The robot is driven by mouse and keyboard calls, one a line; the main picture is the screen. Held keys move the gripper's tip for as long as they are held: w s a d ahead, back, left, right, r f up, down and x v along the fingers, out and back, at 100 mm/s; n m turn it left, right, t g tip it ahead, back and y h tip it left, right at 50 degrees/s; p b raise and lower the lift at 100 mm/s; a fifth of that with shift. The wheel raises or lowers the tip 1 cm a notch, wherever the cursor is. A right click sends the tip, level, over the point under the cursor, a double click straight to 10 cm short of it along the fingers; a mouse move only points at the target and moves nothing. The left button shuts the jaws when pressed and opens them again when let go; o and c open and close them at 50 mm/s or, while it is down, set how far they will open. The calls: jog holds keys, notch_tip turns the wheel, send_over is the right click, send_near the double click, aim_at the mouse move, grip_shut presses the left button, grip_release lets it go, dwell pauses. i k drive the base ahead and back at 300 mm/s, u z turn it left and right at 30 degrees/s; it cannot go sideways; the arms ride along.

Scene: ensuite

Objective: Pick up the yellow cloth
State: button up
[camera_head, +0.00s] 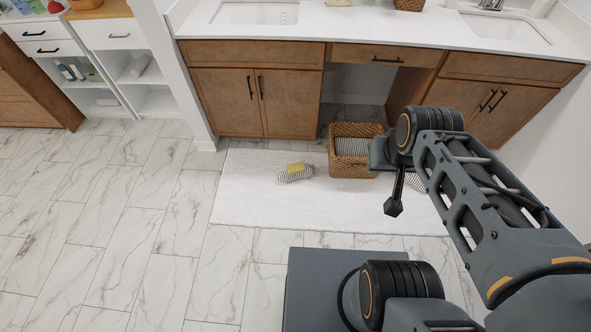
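A small yellow cloth (296,167) lies on a rolled or bunched grey-and-white striped cloth (297,178) on the white rug, left of the wicker basket. My gripper (393,207) hangs at the end of my arm, right of the yellow cloth and apart from it. Its dark tip points down in front of the basket. The fingers are too small and dark to tell open from shut, and I see nothing held.
The wicker basket (355,178) holds striped cloth and stands on the rug (255,198), before the vanity (228,100). More striped cloth shows partly behind my arm. White shelves (158,103) stand at upper left. The marble floor (120,225) at left is clear.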

aim_at(297, 167)
jog(key=k, duration=0.55)
jog(key=u, duration=0.6)
jog(key=i, duration=0.75)
jog(key=u, duration=0.8)
jog(key=i, duration=1.7)
jog(key=z, duration=0.2)
